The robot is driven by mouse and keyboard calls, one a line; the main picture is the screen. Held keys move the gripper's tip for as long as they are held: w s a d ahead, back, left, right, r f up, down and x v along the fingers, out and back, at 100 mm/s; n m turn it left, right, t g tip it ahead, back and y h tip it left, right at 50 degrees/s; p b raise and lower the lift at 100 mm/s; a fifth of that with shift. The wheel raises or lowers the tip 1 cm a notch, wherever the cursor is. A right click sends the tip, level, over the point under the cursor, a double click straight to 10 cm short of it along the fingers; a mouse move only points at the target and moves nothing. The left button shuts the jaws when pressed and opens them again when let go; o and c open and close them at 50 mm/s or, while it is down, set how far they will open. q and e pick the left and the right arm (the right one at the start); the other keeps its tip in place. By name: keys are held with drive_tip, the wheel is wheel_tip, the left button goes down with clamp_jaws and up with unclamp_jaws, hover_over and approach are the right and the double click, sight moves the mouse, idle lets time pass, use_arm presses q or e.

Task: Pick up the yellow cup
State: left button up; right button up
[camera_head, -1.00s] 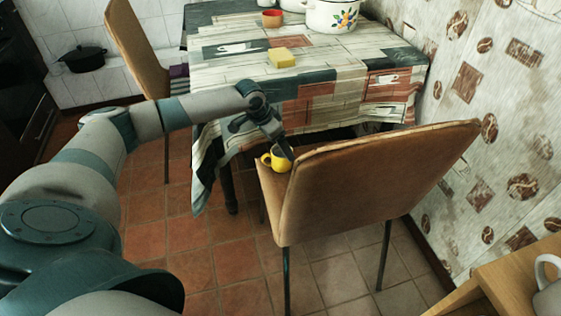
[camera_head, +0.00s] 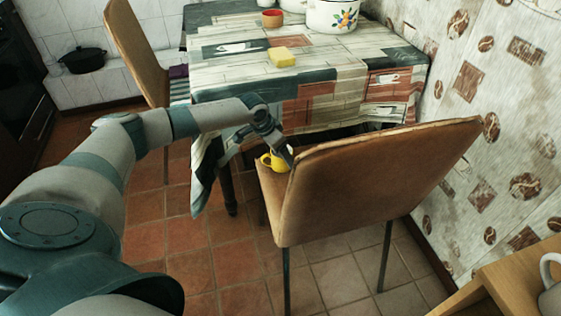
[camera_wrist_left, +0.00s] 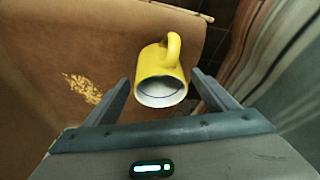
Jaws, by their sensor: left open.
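The yellow cup (camera_head: 276,161) is at the chair seat's left edge, in front of the backrest, with its handle toward the left. My left gripper (camera_head: 286,155) reaches down over it and covers part of it. In the left wrist view the cup (camera_wrist_left: 161,68) shows its pale inside toward me and its handle at the far side. The open fingers of the left gripper (camera_wrist_left: 161,80) stand on either side of the cup, with visible gaps. Whether the cup stands fully upright is hard to tell. My right gripper is not in view.
The brown chair (camera_head: 365,185) has a tall backrest close to the gripper. The cloth-covered table (camera_head: 235,75) behind holds a yellow sponge (camera_head: 281,57), a red bowl (camera_head: 272,18) and a flowered white pot (camera_head: 333,15). Tiled floor (camera_head: 215,255) is clear at the left.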

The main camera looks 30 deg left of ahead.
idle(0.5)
use_arm(q)
drive_tip(key=c, duration=1.3)
drive_tip(key=shift+r, duration=0.1)
